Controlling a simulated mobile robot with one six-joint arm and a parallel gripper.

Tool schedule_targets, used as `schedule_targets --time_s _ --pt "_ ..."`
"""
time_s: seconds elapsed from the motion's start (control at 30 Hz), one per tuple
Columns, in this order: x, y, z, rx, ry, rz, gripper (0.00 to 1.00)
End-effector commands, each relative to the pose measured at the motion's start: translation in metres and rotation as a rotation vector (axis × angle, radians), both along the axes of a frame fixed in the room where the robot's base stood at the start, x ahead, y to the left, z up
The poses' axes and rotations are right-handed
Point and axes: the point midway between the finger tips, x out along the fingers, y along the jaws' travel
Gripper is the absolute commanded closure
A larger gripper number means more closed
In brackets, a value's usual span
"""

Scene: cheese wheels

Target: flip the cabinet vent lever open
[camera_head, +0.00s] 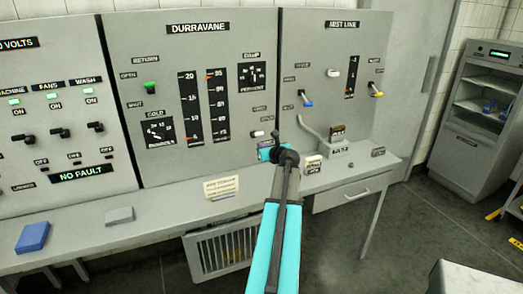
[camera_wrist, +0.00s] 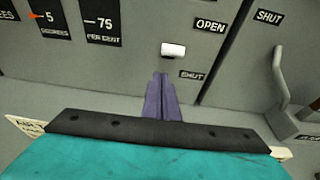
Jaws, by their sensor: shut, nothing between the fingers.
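A small white lever (camera_wrist: 173,50) sticks out of the grey Durravane panel in the wrist view. An OPEN label (camera_wrist: 210,26) is up and right of it, and a SHUT label (camera_wrist: 191,75) is below and right. The same white lever shows low on that panel in the head view (camera_head: 257,133). I cannot read any label naming it as the cabinet vent. My gripper (camera_wrist: 161,78) has its purple fingers together and empty, pointing at the panel just below the lever. A small gap shows between fingertips and lever in the picture. Contact with the panel cannot be told.
A green RETURN lever (camera_head: 150,87) is on the same panel. Blue (camera_head: 307,103) and yellow (camera_head: 377,94) levers are on the right panel. A bent grey handle (camera_head: 312,128) rises right of my gripper. A card (camera_head: 221,187) and blue box (camera_head: 33,237) are on the ledge.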

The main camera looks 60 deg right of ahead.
Motion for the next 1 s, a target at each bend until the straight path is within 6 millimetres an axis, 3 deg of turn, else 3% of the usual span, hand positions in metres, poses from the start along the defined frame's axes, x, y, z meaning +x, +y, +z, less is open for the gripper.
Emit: schedule_targets --time_s 0.5,1.0 --pt "-0.019 0.019 0.053 -0.001 0.0 0.003 1.0" --pt "-0.021 0.022 0.064 0.001 0.001 0.003 1.0"
